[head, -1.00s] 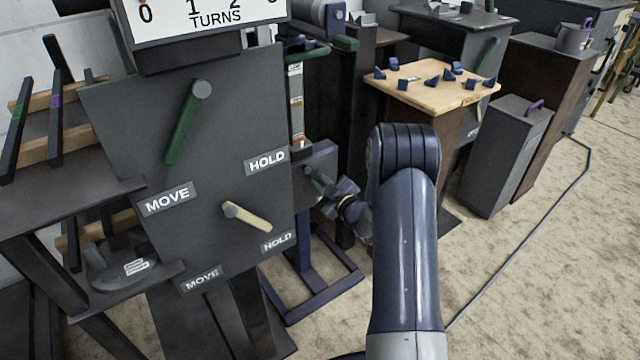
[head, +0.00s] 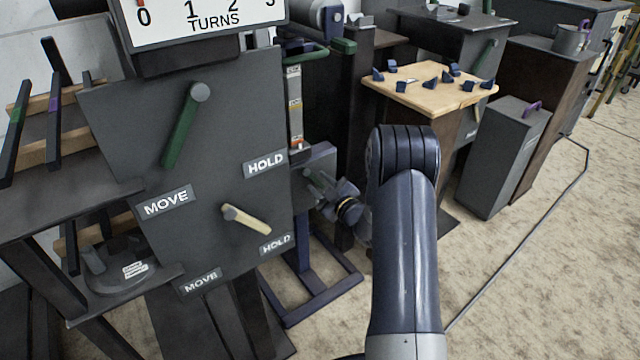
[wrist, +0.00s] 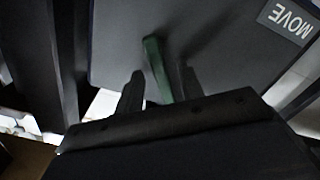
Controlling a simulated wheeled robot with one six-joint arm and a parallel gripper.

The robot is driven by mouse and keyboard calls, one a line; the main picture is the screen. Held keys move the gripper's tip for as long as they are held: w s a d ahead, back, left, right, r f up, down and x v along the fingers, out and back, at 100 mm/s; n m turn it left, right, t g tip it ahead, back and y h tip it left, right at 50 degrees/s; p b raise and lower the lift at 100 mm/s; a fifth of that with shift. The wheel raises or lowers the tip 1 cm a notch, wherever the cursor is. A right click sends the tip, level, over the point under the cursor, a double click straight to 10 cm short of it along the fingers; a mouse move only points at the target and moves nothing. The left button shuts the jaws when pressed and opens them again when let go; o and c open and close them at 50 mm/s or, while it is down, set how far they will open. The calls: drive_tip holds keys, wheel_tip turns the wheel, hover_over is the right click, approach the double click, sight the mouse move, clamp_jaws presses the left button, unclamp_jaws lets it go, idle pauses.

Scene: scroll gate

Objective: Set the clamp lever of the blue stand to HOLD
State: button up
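The blue stand (head: 325,303) stands behind the large grey panel, with a grey plate (head: 322,160) on its column. My gripper (head: 313,182) is in front of that plate, partly hidden by the panel's edge in the head view. In the wrist view a green lever (wrist: 155,60) on a grey plate (wrist: 210,40) lies between the two fingers of my gripper (wrist: 161,70). The fingers are apart, with a gap on each side of the lever. A MOVE label (wrist: 291,20) shows upside down at upper right. No HOLD label shows in the wrist view.
The large grey panel (head: 120,130) close on the left carries a green lever (head: 182,130), a cream lever (head: 247,219) and its own MOVE and HOLD labels. A wooden-topped table (head: 425,95) with blue pieces stands behind right. The floor (head: 530,270) at right is mostly clear.

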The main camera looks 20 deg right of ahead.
drive_tip(key=p+v, duration=0.2)
drive_tip(key=v, duration=0.8)
drive_tip(key=shift+s+p, duration=0.2)
drive_tip(key=shift+p, duration=0.2)
drive_tip(key=b+x, duration=0.3)
drive_tip(key=x, duration=0.7)
drive_tip(key=shift+w, duration=0.25)
drive_tip(key=shift+w+a, duration=0.1)
drive_tip(key=shift+w, duration=0.1)
drive_tip(key=shift+s, duration=0.1)
drive_tip(key=shift+a+m, duration=0.1)
drive_tip(key=shift+m, duration=0.2)
